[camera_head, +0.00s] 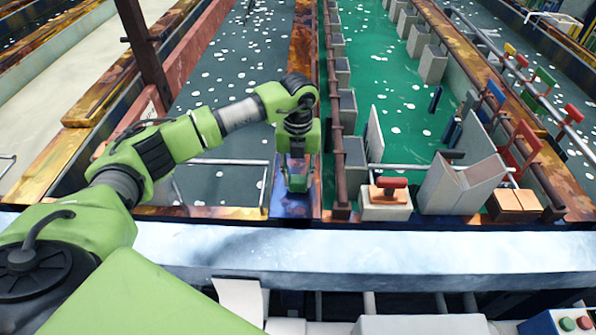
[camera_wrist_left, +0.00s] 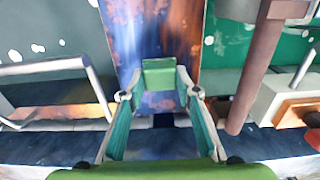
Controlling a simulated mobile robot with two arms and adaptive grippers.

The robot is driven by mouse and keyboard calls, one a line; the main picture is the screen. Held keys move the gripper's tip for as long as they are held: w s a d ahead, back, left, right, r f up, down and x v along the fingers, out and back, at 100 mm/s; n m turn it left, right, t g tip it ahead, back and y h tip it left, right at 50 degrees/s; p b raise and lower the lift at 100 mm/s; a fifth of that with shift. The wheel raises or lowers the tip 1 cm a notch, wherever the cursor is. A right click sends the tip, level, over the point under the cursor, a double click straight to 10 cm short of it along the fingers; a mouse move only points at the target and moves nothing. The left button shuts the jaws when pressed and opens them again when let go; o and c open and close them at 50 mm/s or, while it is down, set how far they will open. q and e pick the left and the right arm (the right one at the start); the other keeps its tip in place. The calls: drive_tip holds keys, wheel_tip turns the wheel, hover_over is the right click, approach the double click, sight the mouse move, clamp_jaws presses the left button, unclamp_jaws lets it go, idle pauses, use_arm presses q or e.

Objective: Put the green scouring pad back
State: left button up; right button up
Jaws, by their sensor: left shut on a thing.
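My left gripper (camera_head: 297,178) points down over the rusty, blue-stained divider (camera_head: 290,208) between the dark tank and the green tank. It is shut on the green scouring pad, a small green block. The pad shows between the fingertips in the left wrist view (camera_wrist_left: 159,74), above the blue and rust-brown strip (camera_wrist_left: 155,25). I cannot tell whether the pad touches the strip. In the head view the pad (camera_head: 298,184) is small and partly covered by the fingers. My right gripper is not in view.
A brown vertical pipe (camera_head: 341,150) stands just right of the gripper. A pale ledge (camera_head: 430,252) runs across the front. A metal rail (camera_head: 220,161) lies left.

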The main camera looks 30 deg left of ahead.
use_arm(q)
drive_tip(key=shift+f, duration=0.2)
drive_tip(key=o, duration=1.1)
